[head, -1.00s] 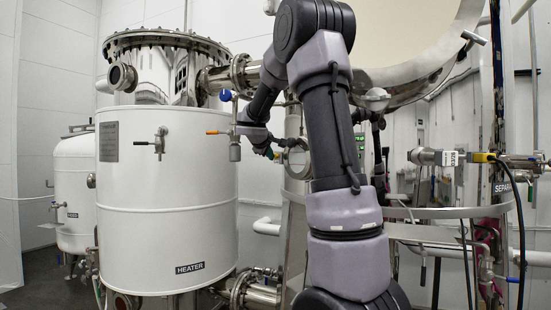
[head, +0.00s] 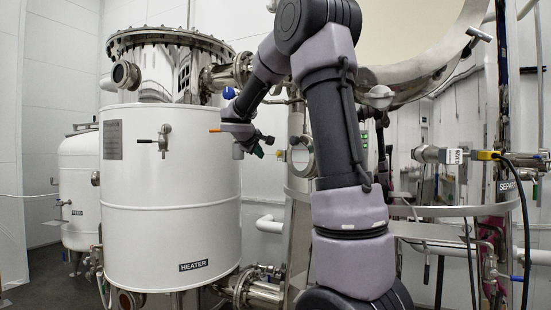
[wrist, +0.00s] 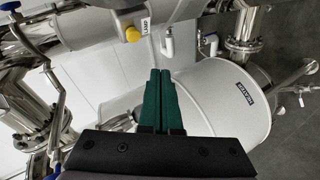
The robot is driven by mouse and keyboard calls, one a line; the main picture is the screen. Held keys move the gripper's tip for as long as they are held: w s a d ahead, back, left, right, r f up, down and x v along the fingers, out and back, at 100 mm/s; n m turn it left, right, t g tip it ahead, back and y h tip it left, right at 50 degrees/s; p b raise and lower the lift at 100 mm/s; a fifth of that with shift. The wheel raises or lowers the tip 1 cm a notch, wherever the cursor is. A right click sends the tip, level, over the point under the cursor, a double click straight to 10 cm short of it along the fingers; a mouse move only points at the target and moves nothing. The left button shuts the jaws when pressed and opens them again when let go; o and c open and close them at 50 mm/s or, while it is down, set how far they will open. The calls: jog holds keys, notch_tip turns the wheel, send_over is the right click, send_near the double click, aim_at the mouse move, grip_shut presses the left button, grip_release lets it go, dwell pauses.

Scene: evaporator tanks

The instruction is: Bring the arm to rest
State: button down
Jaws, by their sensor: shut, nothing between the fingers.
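My gripper (head: 257,150) is at the right edge of the white heater tank in the head view, at the end of my bent arm. In the wrist view its two green fingers (wrist: 162,82) lie side by side, shut with nothing between them. The white heater tank (head: 170,215) stands left of the arm, with a "HEATER" label; it also shows in the wrist view (wrist: 225,95), tilted, behind the fingers. I cannot tell the exact gap between my gripper and the tank.
An orange-handled valve (head: 216,131) and a blue-handled valve (head: 229,93) sit close to the gripper. A steel separator (head: 435,211) with pipes stands at right. A smaller white tank (head: 79,190) is at far left. Steel pipes crowd the wrist view's left side.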

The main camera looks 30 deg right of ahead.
jog(key=s+a+f+m+g+y, duration=0.1)
jog(key=s+a+f+m+y, duration=0.15)
jog(key=s, duration=0.75)
jog(key=s+a+f+m+g+y, duration=0.15)
jog(key=s+m, duration=0.25)
jog(key=s, duration=0.6)
jog(key=s+a+f+m+y, duration=0.1)
jog(key=s+a+f+y, duration=0.1)
jog(key=s+a, duration=0.4)
jog(key=s+a+f+m+y, duration=0.2)
jog(key=s+a+y, duration=0.2)
jog(key=s, duration=0.5)
jog(key=shift+s+a+f+y, duration=0.15)
jog(key=shift+a+f+y, duration=0.15)
jog(key=shift+a, duration=0.55)
jog(key=shift+d+m, duration=0.1)
jog(key=shift+m, duration=0.15)
